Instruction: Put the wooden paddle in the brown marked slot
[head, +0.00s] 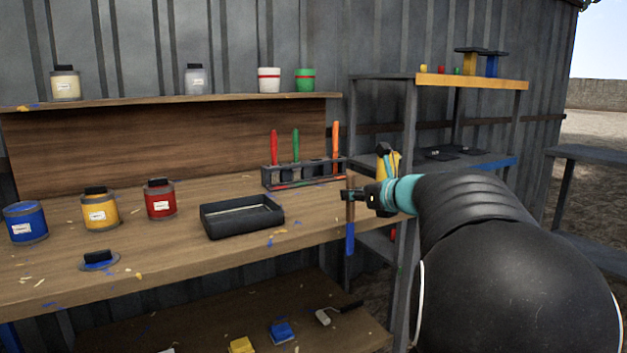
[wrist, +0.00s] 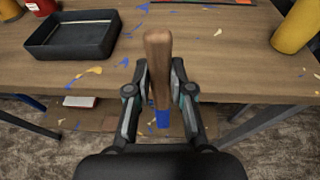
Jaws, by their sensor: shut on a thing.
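The wooden paddle (head: 350,215) has a brown handle and a blue lower end. My gripper (head: 358,196) is shut on it and holds it roughly upright, blue end down, at the bench's front right edge. In the wrist view the paddle (wrist: 157,65) stands between the two fingers (wrist: 160,95), its handle rising above them. A dark slotted rack (head: 300,177) stands at the back of the bench, left of and behind my gripper. It holds red, green and orange upright tools, with a gap between green and orange. I cannot make out a brown mark on it.
A black tray (head: 242,216) lies on the workbench (head: 180,255), left of the paddle. Blue (head: 25,222), yellow (head: 100,208) and red (head: 160,199) jars stand farther left. A shelf unit (head: 405,130) rises at the right behind my arm. Paint chips dot the wood.

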